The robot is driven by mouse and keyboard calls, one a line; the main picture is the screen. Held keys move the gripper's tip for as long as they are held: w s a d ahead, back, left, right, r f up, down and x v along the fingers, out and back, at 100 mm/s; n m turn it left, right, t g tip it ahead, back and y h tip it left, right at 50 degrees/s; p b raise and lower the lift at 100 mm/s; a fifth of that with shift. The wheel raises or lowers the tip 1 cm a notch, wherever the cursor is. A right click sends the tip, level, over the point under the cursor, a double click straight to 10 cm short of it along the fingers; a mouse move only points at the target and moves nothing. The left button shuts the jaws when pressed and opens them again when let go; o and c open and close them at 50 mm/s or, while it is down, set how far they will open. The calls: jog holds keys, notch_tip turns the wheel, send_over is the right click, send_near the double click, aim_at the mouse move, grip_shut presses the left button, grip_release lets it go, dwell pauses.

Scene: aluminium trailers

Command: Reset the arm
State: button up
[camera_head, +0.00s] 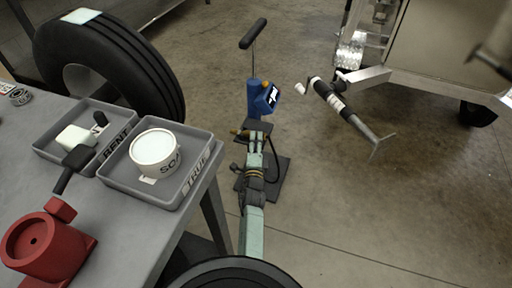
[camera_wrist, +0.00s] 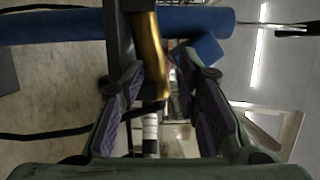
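My gripper (camera_head: 255,142) reaches forward from the lower middle of the head view, at a floor pump with a blue body (camera_head: 258,99) and a black T-handle (camera_head: 253,33). In the wrist view my gripper (camera_wrist: 167,85) has its two purple-padded fingers apart, with a gap between them. A curved brass-coloured piece (camera_wrist: 150,58) shows at the left finger's tip; I cannot tell whether it touches. The pump's blue cylinder (camera_wrist: 60,25) lies across the top of that view. Nothing is visibly clamped.
A grey table (camera_head: 95,215) at left holds two grey trays (camera_head: 185,182), a white round tub (camera_head: 155,152) and a red vise-like device (camera_head: 45,245). A tyre (camera_head: 110,62) stands behind it. A trailer (camera_head: 440,45) with a jack (camera_head: 330,98) is at right. Floor between is clear.

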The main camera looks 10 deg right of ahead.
jog(key=shift+v, duration=1.7)
